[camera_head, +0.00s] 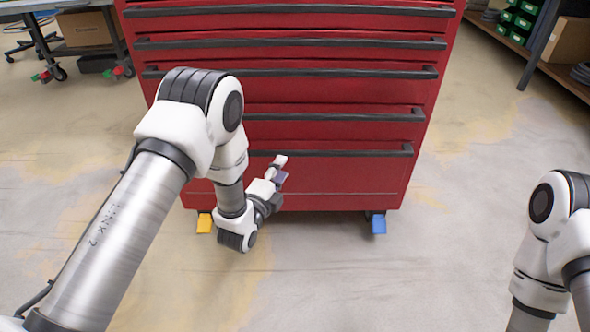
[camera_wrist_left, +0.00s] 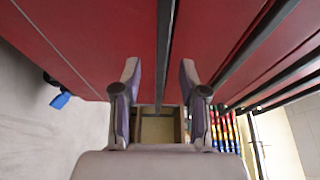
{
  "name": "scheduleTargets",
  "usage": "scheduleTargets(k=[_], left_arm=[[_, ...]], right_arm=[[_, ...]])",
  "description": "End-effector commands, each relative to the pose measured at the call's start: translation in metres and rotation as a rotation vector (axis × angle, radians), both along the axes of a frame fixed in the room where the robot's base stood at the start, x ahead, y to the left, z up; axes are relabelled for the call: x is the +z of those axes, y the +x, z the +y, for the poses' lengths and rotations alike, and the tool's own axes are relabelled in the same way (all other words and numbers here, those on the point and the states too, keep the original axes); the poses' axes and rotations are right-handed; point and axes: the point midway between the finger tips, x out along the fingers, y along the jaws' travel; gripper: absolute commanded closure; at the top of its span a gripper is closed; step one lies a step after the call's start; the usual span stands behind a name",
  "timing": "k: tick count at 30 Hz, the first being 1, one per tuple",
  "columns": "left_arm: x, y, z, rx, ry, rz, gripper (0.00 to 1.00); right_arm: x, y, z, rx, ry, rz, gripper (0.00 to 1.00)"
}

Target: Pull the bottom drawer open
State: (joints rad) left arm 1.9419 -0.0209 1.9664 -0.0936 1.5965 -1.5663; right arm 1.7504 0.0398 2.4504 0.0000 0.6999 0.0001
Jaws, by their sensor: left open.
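The bottom drawer (camera_head: 345,182) is the lowest red front of the tool cabinet, and it looks closed. Its long black handle (camera_head: 350,153) runs across its top edge. My left gripper (camera_head: 279,169) is at the handle's left part, which my arm partly hides. In the left wrist view the open fingers of the left gripper (camera_wrist_left: 158,68) stand on either side of the bottom handle (camera_wrist_left: 164,40), with gaps beside the bar. My right gripper is out of view; only part of my right arm shows at the right edge.
The red cabinet (camera_head: 300,92) has several more drawers with black handles above. A yellow caster pedal (camera_head: 205,223) and a blue one (camera_head: 379,224) are under it. The floor (camera_head: 350,285) in front is clear. Shelving with green bins (camera_head: 515,20) stands at the back right.

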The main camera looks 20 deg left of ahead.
Motion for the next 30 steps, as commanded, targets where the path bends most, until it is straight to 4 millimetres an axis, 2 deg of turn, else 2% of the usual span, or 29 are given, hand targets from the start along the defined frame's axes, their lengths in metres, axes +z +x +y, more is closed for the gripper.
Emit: scheduleTargets(k=[9, 12, 20, 21, 23, 24, 30], left_arm=[[-0.001, 0.056, -0.007, 0.0, 0.001, -0.004, 0.57], [0.001, 0.068, -0.008, 0.0, 0.0, -0.003, 0.57], [0.003, 0.073, -0.008, 0.0, -0.001, 0.0, 0.57], [0.003, 0.072, -0.008, 0.0, -0.001, 0.0, 0.64], [0.003, 0.072, -0.008, 0.0, -0.001, 0.001, 0.86], [0.003, 0.072, -0.008, 0.0, -0.001, 0.001, 1.0], [0.002, 0.072, -0.008, 0.001, -0.001, 0.001, 1.0]], right_arm=[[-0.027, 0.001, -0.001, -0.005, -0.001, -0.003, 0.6], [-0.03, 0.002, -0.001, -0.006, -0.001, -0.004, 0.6], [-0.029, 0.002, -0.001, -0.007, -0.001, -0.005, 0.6], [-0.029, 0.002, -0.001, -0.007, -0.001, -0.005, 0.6], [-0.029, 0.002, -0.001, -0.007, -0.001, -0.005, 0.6], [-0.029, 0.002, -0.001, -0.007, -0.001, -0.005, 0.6], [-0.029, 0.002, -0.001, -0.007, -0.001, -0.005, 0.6]])
